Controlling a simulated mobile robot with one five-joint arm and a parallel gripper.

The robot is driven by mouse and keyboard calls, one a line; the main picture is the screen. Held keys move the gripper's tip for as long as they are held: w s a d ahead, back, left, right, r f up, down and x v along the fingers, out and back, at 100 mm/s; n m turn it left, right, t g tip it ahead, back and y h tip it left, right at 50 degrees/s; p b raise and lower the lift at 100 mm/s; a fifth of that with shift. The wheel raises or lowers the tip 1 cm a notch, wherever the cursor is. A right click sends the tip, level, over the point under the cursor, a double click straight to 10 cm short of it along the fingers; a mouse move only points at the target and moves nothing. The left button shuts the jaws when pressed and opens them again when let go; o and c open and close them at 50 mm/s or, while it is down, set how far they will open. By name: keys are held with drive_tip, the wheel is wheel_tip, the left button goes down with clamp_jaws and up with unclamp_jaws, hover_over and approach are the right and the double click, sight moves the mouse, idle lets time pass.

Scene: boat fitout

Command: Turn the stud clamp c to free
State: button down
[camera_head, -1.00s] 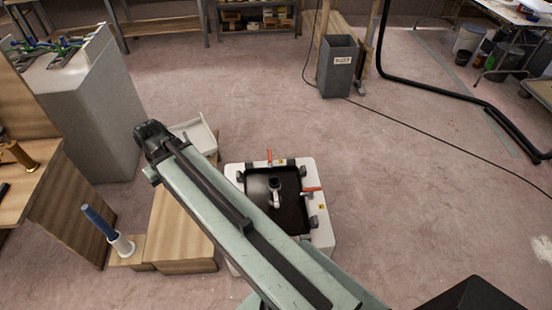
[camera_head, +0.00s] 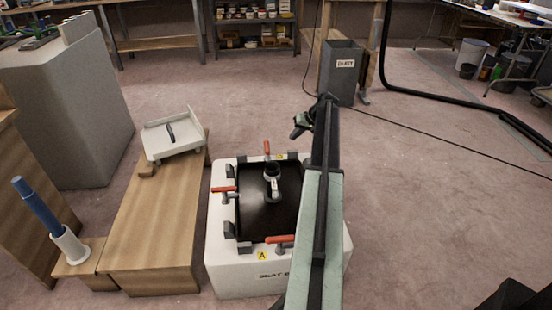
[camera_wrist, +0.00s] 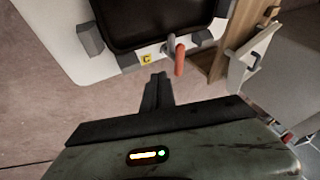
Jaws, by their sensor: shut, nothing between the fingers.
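Stud clamp c is the red-handled clamp (camera_head: 267,148) at the far edge of the white box (camera_head: 222,255). In the wrist view its red handle (camera_wrist: 179,61) sits beside a yellow C label (camera_wrist: 146,59), reaching outward past the black panel's edge. My gripper (camera_wrist: 158,78) is shut and empty, a little left of the handle in that picture and apart from it. In the head view my gripper (camera_head: 302,123) is beyond the box, right of clamp c. The black panel (camera_head: 260,215) fills the box top, with a grey-white fitting (camera_head: 272,180) on it.
Other red-handled clamps stand at the left (camera_head: 224,190) and front (camera_head: 280,239) edges; my arm hides the right edge. A wooden bench (camera_head: 150,240) with a white tray (camera_head: 172,135) is at left. A grey bin (camera_head: 341,75) stands behind. Floor beyond the box is clear.

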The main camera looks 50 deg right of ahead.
sight(267, 153)
drive_tip(key=b+x, duration=0.8)
drive_tip(key=x, duration=0.1)
drive_tip(key=shift+f, duration=0.45)
drive_tip(key=w+a, duration=0.2)
drive_tip(key=shift+w+a+f+b, duration=0.2)
drive_tip(key=shift+w+a+b, duration=0.1)
drive_tip(key=shift+b, duration=0.1)
drive_tip(key=shift+w+a, duration=0.25)
drive_tip(key=shift+a, duration=0.1)
